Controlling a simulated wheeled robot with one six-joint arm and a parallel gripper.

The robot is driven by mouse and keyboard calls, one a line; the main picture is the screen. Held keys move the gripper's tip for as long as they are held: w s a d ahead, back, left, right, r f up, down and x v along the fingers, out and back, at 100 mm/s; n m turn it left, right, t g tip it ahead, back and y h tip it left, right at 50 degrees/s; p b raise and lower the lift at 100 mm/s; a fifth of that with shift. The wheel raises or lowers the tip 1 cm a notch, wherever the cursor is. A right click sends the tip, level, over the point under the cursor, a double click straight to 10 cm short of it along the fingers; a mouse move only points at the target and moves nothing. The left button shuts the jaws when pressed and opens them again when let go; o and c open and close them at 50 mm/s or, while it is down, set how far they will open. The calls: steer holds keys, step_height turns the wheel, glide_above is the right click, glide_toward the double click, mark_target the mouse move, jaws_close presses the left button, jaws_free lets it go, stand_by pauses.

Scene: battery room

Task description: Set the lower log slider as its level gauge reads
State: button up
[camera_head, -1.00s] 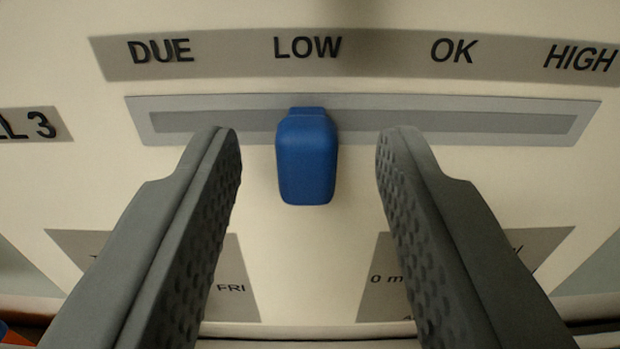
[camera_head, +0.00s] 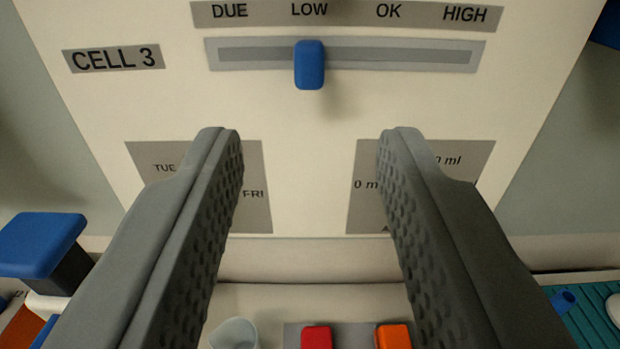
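The log slider is a blue knob (camera_head: 310,66) in a grey horizontal track (camera_head: 400,54) on a cream panel. The knob stands under the word LOW on the label strip (camera_head: 345,12), which reads DUE, LOW, OK, HIGH. A label to the left reads CELL 3 (camera_head: 113,57). My gripper (camera_head: 310,135) is open and empty, its two grey fingers apart, below the knob in the picture and clear of it. No level gauge can be made out in this view.
Two partly hidden grey labels (camera_head: 257,205) (camera_head: 365,215) sit lower on the panel. Below are a red block (camera_head: 316,337), an orange block (camera_head: 393,336) and a pale cup (camera_head: 234,334). A blue-topped object (camera_head: 40,244) stands left; a teal ribbed surface (camera_head: 590,325) lies right.

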steer(key=s, duration=0.7)
steer(key=shift+s, duration=0.35)
steer(key=shift+s, duration=0.1)
steer(key=s+f, duration=0.4)
steer(key=s, duration=0.7)
steer(key=s+f, duration=0.5)
steer(key=s, duration=0.6)
steer(key=s+f, duration=0.5)
steer(key=s, duration=0.6)
steer(key=shift+s+g, duration=0.3)
steer(key=shift+s, duration=0.1)
steer(key=shift+f, duration=0.1)
